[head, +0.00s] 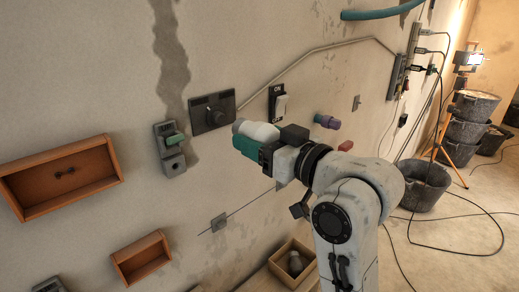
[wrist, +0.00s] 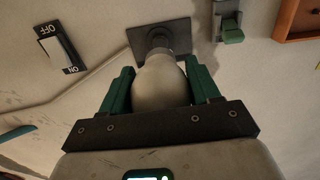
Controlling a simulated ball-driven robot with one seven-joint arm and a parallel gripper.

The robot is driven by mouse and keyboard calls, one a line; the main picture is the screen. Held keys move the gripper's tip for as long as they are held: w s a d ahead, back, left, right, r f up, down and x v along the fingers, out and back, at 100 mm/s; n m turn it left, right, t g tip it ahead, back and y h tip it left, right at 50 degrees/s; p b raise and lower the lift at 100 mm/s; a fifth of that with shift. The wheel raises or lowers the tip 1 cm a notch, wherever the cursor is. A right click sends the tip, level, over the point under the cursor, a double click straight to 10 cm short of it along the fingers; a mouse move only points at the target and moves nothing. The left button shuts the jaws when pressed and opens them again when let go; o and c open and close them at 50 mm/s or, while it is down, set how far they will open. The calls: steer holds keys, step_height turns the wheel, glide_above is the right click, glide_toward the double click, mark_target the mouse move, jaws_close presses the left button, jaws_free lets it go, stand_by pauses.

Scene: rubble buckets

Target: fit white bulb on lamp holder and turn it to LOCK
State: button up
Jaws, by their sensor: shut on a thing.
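The white bulb (head: 262,132) is held in my gripper (wrist: 158,70), whose green fingers are shut on its two sides. In the wrist view the bulb (wrist: 162,85) points neck-first toward the wall. The lamp holder (head: 212,112) is a dark square plate on the wall with a round middle. In the wrist view the bulb's neck lies in front of the middle of the holder plate (wrist: 178,34). In the head view the bulb's end is close beside the plate's lower right edge. I cannot tell whether they touch. Any LOCK marking is unreadable.
A green-levered box (head: 172,140) is left of the holder, an ON/OFF switch (head: 281,103) right. Purple (head: 327,121) and red (head: 345,146) fittings stick out beyond my arm. Wooden boxes (head: 108,150) hang left; a crate (head: 275,280) stands below. Buckets (head: 424,185) and cables lie right.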

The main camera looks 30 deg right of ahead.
mark_target(237, 128)
steer(key=shift+x, duration=2.2)
steer(key=shift+w+p, duration=0.2)
steer(key=shift+p, duration=0.2)
steer(key=shift+w+a, duration=0.2)
steer(key=shift+w, duration=0.35)
steer(key=shift+w+a, duration=0.1)
steer(key=shift+w, duration=0.15)
steer(key=shift+w+a, duration=0.1)
steer(key=shift+w, duration=0.3)
steer(key=shift+p, duration=0.35)
stand_by(0.5)
